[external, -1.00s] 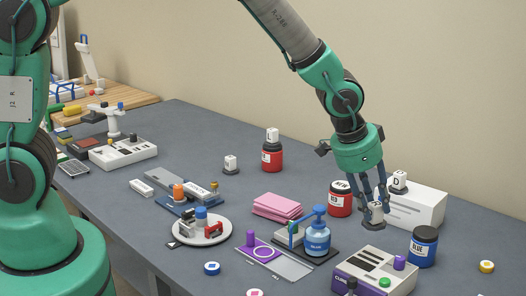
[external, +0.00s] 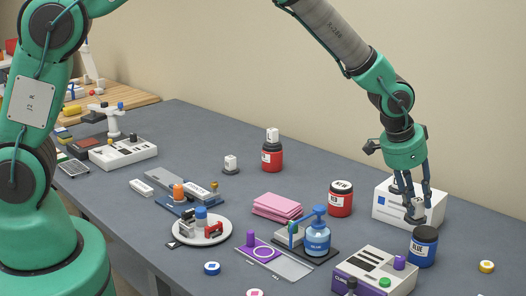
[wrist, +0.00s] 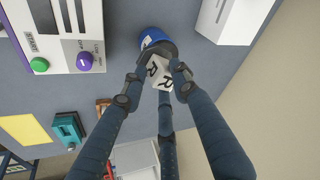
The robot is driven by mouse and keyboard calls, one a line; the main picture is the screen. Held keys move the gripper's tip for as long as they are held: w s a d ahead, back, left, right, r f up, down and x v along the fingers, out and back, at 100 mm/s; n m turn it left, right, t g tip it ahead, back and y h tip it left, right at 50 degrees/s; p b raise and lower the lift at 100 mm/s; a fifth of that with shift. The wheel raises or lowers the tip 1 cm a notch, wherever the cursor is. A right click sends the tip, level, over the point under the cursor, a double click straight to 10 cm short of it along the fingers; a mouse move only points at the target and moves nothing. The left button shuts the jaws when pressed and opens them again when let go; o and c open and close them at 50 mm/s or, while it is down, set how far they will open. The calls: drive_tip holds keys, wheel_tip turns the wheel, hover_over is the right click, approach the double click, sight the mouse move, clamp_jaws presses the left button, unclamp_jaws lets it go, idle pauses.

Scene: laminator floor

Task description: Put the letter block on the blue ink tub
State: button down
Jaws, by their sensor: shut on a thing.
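My gripper (external: 416,203) is shut on a small white letter block (external: 416,210) with a dark base, held in the air in front of the white box. In the wrist view the letter block (wrist: 158,73) shows the letter R between the fingers. The blue ink tub (external: 423,248) stands upright on the table, with a dark lid, just below the held block in the external view. In the wrist view the blue tub (wrist: 154,37) shows just beyond the block, partly hidden by it. I cannot tell the exact gap between them.
The white box (external: 383,203) stands behind my gripper. A grey machine (external: 372,272) with coloured knobs sits left of the blue tub. A red tub (external: 340,200) is farther left; another red tub (external: 271,158) bears a white block. A yellow disc (external: 487,266) lies right.

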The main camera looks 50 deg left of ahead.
sight(416, 202)
drive_tip(key=w, duration=0.1)
drive_tip(key=w+d, duration=0.2)
drive_tip(key=w, duration=0.1)
drive_tip(key=shift+f, duration=0.15)
drive_tip(key=shift+f, duration=1.75)
drive_tip(key=shift+f, duration=0.1)
drive_tip(key=c, duration=1.3)
unclamp_jaws()
drive_tip(key=shift+s+f, duration=0.1)
drive_tip(key=shift+c, duration=0.2)
drive_tip(key=shift+v, duration=6.15)
